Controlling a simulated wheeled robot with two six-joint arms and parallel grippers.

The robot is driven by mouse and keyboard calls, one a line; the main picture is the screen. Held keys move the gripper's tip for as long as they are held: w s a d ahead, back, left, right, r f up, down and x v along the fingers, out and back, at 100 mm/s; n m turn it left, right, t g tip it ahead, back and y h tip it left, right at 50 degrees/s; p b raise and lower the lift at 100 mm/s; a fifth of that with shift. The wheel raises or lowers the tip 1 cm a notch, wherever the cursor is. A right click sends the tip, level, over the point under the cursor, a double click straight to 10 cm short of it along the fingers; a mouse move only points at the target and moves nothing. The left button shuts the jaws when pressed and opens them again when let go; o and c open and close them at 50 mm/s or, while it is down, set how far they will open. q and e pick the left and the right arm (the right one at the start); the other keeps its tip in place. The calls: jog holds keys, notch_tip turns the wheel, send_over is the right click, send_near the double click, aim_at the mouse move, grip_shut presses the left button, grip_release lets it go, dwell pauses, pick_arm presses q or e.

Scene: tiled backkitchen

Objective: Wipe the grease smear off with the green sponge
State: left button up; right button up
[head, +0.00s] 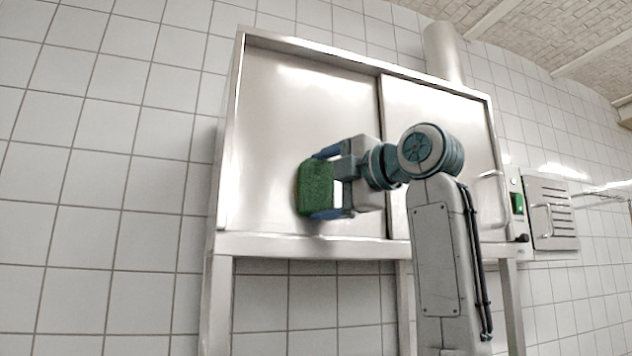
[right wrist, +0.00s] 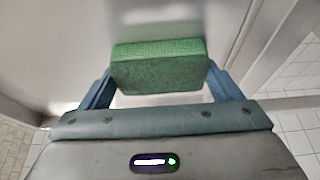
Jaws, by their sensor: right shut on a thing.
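The green sponge (head: 314,188) is held upright between the blue fingers of my right gripper (head: 326,184), in front of the left door (head: 270,130) of a steel cabinet. In the right wrist view the sponge (right wrist: 160,66) sits across the tips of my right gripper (right wrist: 160,84), its far face close to the steel. I cannot tell whether it touches the door. No grease smear can be made out on the steel; part of the door is hidden behind the sponge and gripper. My left gripper is not in view.
The cabinet's right door (head: 440,130) is behind my right arm. A steel ledge (head: 300,246) runs below the doors, on legs. White tiled wall (head: 110,180) is clear at the left.

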jog(key=shift+w+d+p, duration=0.15)
jog(key=shift+w+d, duration=0.15)
jog(key=shift+d, duration=0.6)
jog(key=shift+w+d+p, duration=0.15)
jog(key=shift+w+d, duration=0.15)
jog(key=shift+d, duration=0.55)
jog(key=shift+w+d+p, duration=0.15)
jog(key=shift+w+d, duration=0.15)
jog(key=shift+d, duration=0.6)
jog(key=shift+s+a, duration=0.3)
jog(key=shift+a, duration=0.45)
jog(key=shift+s+a, duration=0.25)
jog(key=shift+a, duration=0.5)
jog(key=shift+s+a+b, duration=0.25)
jog(key=shift+s+a, duration=0.15)
jog(key=shift+a, duration=0.8)
jog(key=shift+s+a+b, duration=0.25)
jog(key=shift+s+a, duration=0.1)
jog(key=shift+a, duration=0.8)
jog(key=shift+s+a+b, duration=0.25)
jog(key=shift+s+a, duration=0.15)
jog(key=shift+a, duration=0.8)
